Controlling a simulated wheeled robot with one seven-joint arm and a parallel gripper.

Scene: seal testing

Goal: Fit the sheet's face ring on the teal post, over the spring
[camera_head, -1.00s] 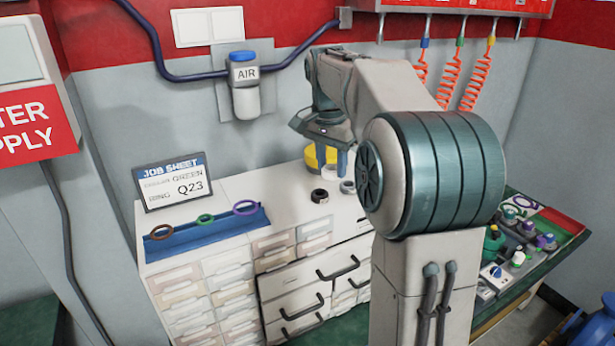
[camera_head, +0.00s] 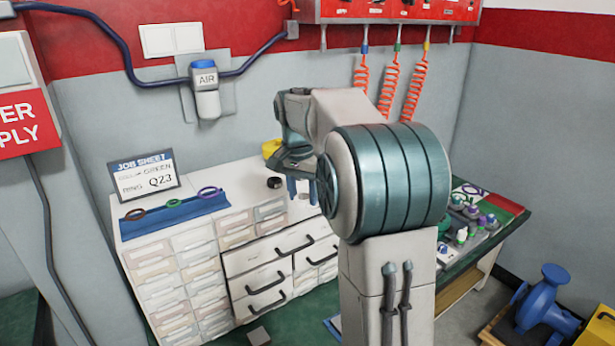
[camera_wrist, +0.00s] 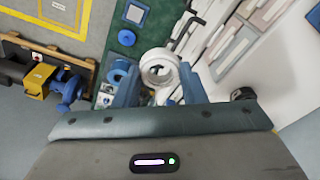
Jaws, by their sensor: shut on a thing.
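My gripper (camera_head: 299,192) is over the right part of the white cabinet top. In the wrist view my gripper (camera_wrist: 159,88) has its blue fingers closed around a pale grey ring (camera_wrist: 158,66). The ring seems to be held above the cabinet front and floor. The job sheet (camera_head: 145,176) stands at the left of the cabinet top and reads "GREEN" and "RING Q23".
A black ring (camera_head: 274,182) lies on the cabinet top, left of my gripper. A blue rack (camera_head: 178,216) holds brown, green and purple rings. The green bench (camera_head: 496,238) at the right carries several knobbed fittings (camera_head: 471,222). A blue pump (camera_head: 543,300) stands on the floor.

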